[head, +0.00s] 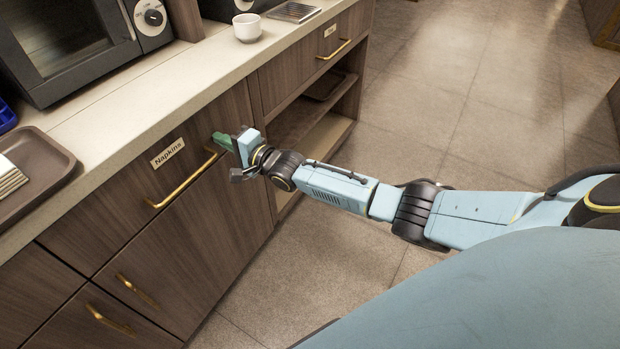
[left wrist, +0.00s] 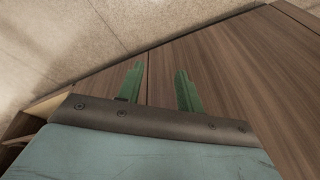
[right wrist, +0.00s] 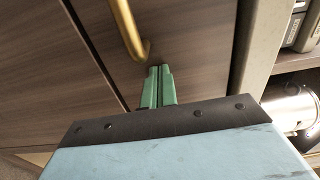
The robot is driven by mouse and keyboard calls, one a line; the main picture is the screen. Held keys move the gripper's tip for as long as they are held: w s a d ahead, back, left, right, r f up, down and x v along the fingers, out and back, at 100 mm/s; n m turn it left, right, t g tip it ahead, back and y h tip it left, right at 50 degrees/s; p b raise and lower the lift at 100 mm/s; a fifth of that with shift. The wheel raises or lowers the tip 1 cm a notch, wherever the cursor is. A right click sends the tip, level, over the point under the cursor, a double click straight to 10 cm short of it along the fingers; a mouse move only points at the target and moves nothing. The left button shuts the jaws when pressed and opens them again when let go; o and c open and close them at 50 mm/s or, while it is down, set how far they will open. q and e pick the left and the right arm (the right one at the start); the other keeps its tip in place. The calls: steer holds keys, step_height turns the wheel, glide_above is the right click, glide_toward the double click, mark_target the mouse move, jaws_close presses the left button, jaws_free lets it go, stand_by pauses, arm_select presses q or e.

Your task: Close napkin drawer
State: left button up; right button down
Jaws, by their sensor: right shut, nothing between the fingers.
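The napkin drawer (head: 205,133) has a dark wood front with a "Napkins" label (head: 167,153) and a long brass handle (head: 183,187). Its front looks about flush with the cabinet under the counter; no clear gap shows. My right gripper (head: 222,140) is shut and empty, its green fingertips at the drawer front by the handle's right end. In the right wrist view the shut fingers (right wrist: 158,75) point at the wood just beside the handle end (right wrist: 135,40); I cannot tell if they touch. My left gripper (left wrist: 160,85) is open and empty, over wood panels; the head view does not show it.
The pale counter (head: 150,95) holds a microwave (head: 65,50), a white cup (head: 247,27) and a brown tray (head: 35,160). An open shelf (head: 325,130) lies right of the drawer. The floor (head: 480,100) at right is clear.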

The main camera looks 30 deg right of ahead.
steer(key=shift+a+r, duration=0.15)
steer(key=shift+r, duration=0.2)
